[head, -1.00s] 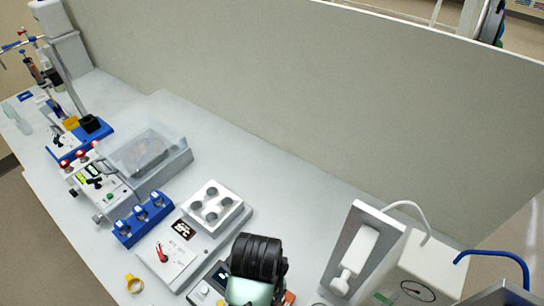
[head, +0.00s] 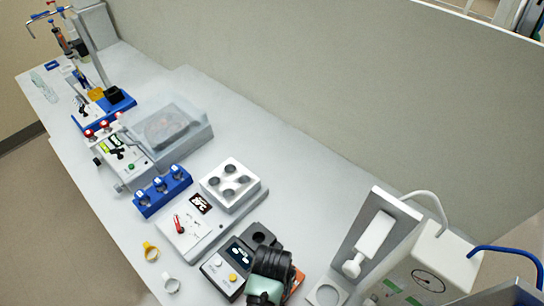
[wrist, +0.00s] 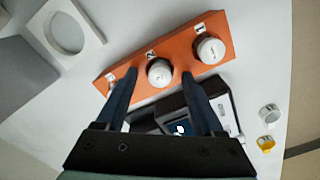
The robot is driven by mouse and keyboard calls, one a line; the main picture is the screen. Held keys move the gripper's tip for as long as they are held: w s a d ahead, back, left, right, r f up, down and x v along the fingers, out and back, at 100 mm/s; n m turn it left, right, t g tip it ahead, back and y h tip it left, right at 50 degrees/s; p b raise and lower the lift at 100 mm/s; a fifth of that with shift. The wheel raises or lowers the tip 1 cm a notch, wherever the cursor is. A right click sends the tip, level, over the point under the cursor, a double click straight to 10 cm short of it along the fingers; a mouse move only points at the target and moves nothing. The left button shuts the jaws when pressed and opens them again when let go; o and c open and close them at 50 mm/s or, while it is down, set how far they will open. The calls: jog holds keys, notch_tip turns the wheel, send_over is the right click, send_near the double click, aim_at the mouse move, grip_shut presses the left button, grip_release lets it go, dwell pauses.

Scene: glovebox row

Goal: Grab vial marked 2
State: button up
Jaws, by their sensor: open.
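In the wrist view an orange rack (wrist: 178,50) holds white-capped vials. The vial marked 2 (wrist: 160,70) appears between the fingertips of my gripper (wrist: 159,80), which is open and empty. I cannot tell how far the fingertips are above or beside it. The vial marked 1 (wrist: 210,49) stands to its right. A third label shows at the rack's left end, where my left finger hides most of what is there. In the head view only a bit of the orange rack (head: 297,283) shows behind my gripper (head: 266,288); the vials are hidden there.
A dark device with a screen (head: 238,252) lies close beside the rack. A yellow ring (head: 151,252) and a white ring (head: 171,284) lie near the bench's front edge. A grey stand (head: 372,245) and a gauge box (head: 430,275) rise at right. A white block with holes (head: 231,181) stands further left.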

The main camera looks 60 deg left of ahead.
grip_shut()
dwell(0.3)
